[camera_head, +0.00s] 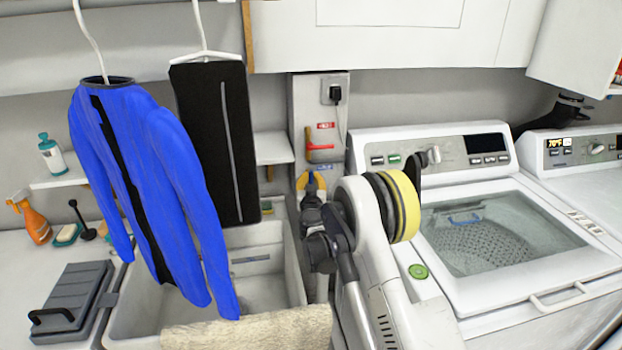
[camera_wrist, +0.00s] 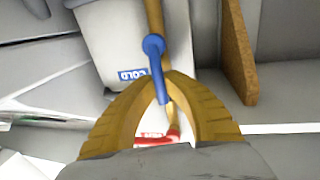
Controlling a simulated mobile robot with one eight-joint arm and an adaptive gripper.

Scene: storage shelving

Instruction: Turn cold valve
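The cold valve has a blue lever handle (camera_wrist: 154,50) on a brass pipe, beside a blue COLD label (camera_wrist: 132,75) in the wrist view. My gripper (camera_wrist: 165,76) has yellow-brown fingers closed in an arch, with their tips on both sides of the blue handle. The handle's lower end shows between the fingers. In the head view my gripper (camera_head: 312,182) is at the wall panel below the red handle, and only a little blue shows between its fingers. The red valve handle (camera_head: 318,147) also shows in the wrist view (camera_wrist: 157,137), below the blue one.
A utility sink (camera_head: 128,315) with a towel on its front rim stands left of my arm. A blue jacket (camera_head: 150,190) and black trousers (camera_head: 215,140) hang above it. A washing machine (camera_head: 480,215) stands right. A power plug (camera_head: 335,93) is above the valves.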

